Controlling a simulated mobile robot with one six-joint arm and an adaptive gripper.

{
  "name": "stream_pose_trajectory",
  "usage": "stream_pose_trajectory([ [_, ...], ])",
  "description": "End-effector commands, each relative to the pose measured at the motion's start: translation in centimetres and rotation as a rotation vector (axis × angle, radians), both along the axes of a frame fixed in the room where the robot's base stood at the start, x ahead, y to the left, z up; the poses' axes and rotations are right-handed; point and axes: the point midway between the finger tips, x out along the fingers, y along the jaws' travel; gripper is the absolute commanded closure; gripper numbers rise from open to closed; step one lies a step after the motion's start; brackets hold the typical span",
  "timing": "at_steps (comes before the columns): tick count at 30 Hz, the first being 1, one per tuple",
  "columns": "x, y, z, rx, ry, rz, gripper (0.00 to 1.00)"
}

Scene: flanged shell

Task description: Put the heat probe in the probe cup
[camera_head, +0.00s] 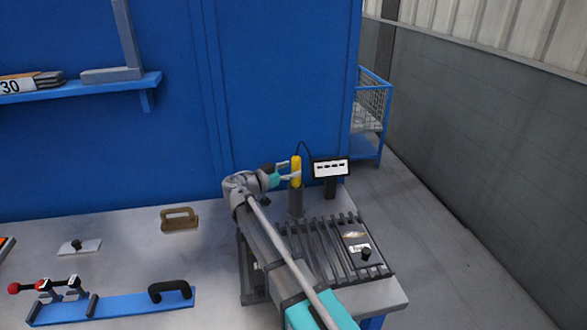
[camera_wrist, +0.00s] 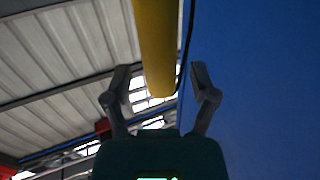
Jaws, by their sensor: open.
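The heat probe (camera_head: 296,170) is a yellow upright rod with a thin black cable. In the head view its lower end meets the top of the dark grey probe cup (camera_head: 295,204); how deep it sits in the cup I cannot tell. My gripper (camera_head: 290,170) is at the probe, with its fingers spread and pointing at it. In the wrist view the yellow probe (camera_wrist: 156,45) shows between the two open fingers (camera_wrist: 162,80), with a gap on each side. The probe cup does not show in the wrist view.
A small black display (camera_head: 331,168) stands close right of the probe. A slatted rack (camera_head: 315,245) and a panel with a black knob (camera_head: 366,253) lie in front. A brown wooden handle block (camera_head: 180,219) and a blue clamp bar (camera_head: 125,305) are left. A blue wall is behind.

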Motion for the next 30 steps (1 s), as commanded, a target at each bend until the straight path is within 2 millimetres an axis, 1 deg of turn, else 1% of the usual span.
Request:
stream_pose_trajectory([
  [12, -4.1, 5.2, 0.0, 0.0, 0.0, 0.002, 0.25],
  [16, -5.1, 6.4, 0.0, 0.0, 0.0, 0.002, 0.25],
  [22, -6.0, 7.5, 0.0, 0.0, 0.0, 0.0, 0.25],
  [30, -6.3, 7.8, 0.0, 0.0, 0.0, 0.0, 0.25],
])
